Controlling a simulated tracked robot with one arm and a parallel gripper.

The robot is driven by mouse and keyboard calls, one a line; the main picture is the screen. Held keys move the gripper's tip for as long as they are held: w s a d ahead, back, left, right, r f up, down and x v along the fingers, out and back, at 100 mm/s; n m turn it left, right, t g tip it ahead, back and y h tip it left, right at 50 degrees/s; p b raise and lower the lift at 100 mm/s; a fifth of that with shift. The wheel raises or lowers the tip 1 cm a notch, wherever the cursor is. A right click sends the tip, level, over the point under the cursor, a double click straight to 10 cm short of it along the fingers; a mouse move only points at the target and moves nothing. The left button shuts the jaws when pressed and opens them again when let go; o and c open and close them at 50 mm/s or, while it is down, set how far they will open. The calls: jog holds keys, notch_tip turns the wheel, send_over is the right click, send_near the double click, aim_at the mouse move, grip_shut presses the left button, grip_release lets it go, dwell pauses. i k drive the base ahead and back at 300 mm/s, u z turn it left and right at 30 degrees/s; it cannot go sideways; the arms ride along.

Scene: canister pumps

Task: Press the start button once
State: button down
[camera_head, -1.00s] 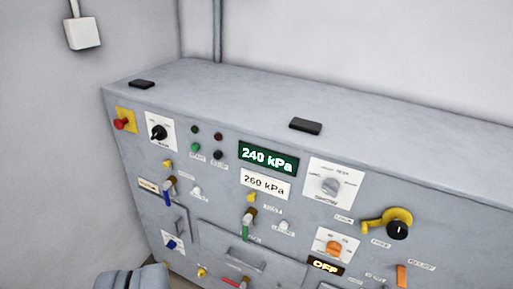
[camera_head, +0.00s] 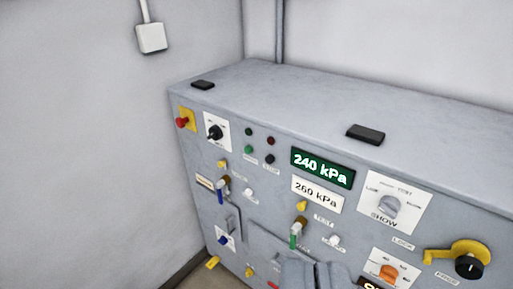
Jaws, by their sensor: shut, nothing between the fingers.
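The green start button (camera_head: 249,149) is on the upper left of the grey panel front, with a small label under it that is too blurred to read surely. A black button (camera_head: 269,158), with its own small label, sits just right of it. Above them are a dark green lamp (camera_head: 248,131) and a dark red lamp (camera_head: 271,141), both looking unlit. My gripper (camera_head: 312,273) shows as a grey shape at the bottom edge, shut, well below and right of the green button and apart from it. Its lower part is cut off by the frame.
The green display (camera_head: 322,168) reads 240 kPa, above a white plate (camera_head: 317,194) reading 260 kPa. A red knob on yellow (camera_head: 182,121) and a black selector (camera_head: 215,132) lie left of the buttons. Yellow, blue and green-tipped handles stick out below. The cabinet top is mostly clear.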

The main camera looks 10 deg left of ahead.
aim_at(248, 149)
jog(key=z, duration=0.05)
jog(key=i, duration=0.9)
jog(key=u, duration=0.1)
